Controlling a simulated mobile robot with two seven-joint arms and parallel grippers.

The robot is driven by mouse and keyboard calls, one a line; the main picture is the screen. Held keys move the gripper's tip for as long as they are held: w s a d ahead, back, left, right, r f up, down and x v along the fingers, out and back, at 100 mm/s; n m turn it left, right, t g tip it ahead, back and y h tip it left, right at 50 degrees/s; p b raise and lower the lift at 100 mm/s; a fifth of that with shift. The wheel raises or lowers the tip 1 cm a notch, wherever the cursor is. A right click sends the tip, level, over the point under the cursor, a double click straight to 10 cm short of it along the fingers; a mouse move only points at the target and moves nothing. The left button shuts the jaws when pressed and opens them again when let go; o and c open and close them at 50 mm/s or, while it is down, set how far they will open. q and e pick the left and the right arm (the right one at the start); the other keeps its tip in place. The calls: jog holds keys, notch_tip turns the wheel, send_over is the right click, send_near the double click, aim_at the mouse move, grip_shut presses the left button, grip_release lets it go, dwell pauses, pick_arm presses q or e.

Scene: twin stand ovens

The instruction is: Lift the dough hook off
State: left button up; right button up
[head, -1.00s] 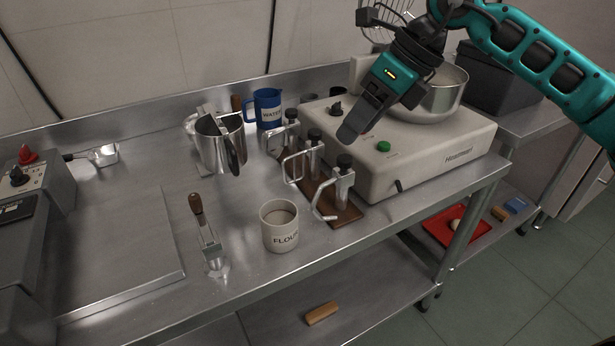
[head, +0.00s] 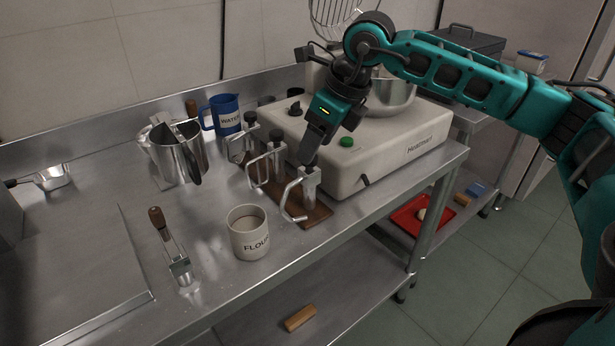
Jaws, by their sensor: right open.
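The dough hook (head: 292,200), a curved metal hook on a short shank, stands at the near end of a wooden rack (head: 318,216). Two other metal mixer tools stand behind it: one in the middle (head: 256,170) and one at the far end (head: 238,148), both with black tops. My right gripper (head: 307,161) points down at the top of the dough hook and hides its black knob. It is open. I cannot tell whether the fingers are around the knob or just above it. My left gripper is not in view.
The white mixer (head: 385,160) with its steel bowl (head: 388,98) stands right behind the rack.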

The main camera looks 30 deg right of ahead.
jog(key=shift+x, duration=1.45)
jog(key=shift+c, duration=0.3)
grip_shut()
